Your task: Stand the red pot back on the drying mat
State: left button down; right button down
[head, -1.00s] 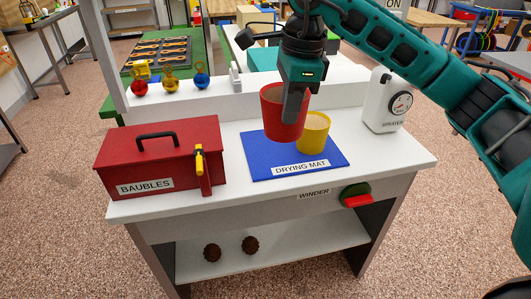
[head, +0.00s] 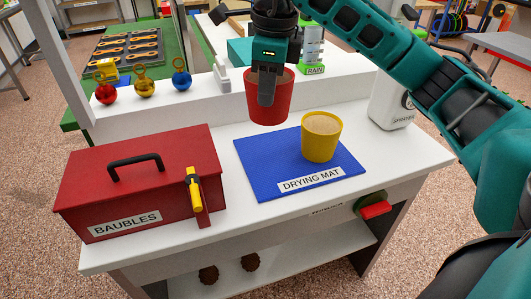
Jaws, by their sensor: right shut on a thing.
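The red pot (head: 268,108) is upright in the head view, gripped at its near wall by my right gripper (head: 267,92). It appears to be held above the back part of the blue drying mat (head: 262,180); the gap under it is hard to judge. A yellow pot (head: 321,140) with a pale filling stands on the right part of the mat, to the right of the red pot. The left part of the mat is bare. My left gripper is not in view.
A red toolbox (head: 140,180) labelled BAUBLES, with a yellow-handled latch, sits left of the mat. A white sprayer (head: 390,102) stands at the right. Red, gold and blue baubles (head: 144,88) stand on the raised ledge behind. A green and red winder (head: 371,205) is on the front edge.

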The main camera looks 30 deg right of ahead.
aim_at(267, 122)
notch_tip(267, 122, down, 8)
jog(key=shift+r+b, duration=0.1)
jog(key=shift+b, duration=0.4)
notch_tip(267, 122, down, 6)
jog(key=shift+w+r+b, duration=0.1)
jog(key=shift+r+b, duration=0.15)
jog(key=shift+b, duration=0.1)
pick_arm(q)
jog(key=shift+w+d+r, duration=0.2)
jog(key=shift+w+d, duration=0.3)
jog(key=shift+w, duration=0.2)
pick_arm(e)
jog(key=c, duration=1.3)
grip_release()
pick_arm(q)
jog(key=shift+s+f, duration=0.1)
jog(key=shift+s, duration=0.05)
pick_arm(e)
jog(key=shift+o, duration=0.2)
